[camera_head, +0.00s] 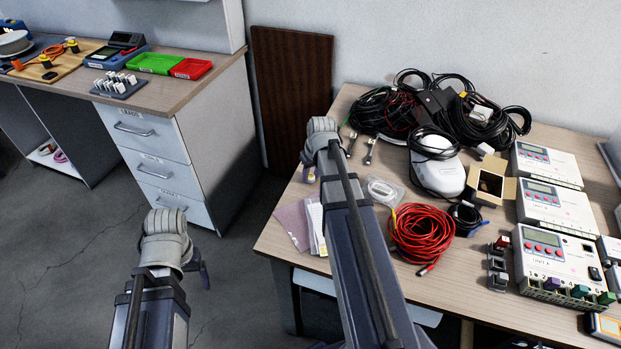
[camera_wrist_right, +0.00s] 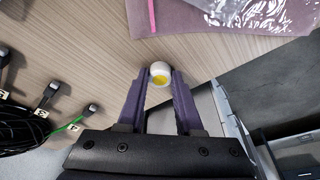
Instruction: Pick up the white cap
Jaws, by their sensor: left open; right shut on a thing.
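In the right wrist view, the white cap (camera_wrist_right: 160,70) has a yellow inside and sits between the tips of my right gripper (camera_wrist_right: 159,78), which is shut on it. Wood tabletop shows behind it, and I cannot tell how far the cap is above the table. My left gripper (camera_head: 204,274) is open and empty over the floor, left of the table.
A pinkish bag (camera_head: 292,223) and papers (camera_head: 317,228) lie near the table's left edge. A red cable coil (camera_head: 421,235), black cables (camera_head: 385,112), a white device (camera_head: 437,172), an open box (camera_head: 490,184) and meter units (camera_head: 555,252) crowd the right. A drawer cabinet (camera_head: 150,135) stands left.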

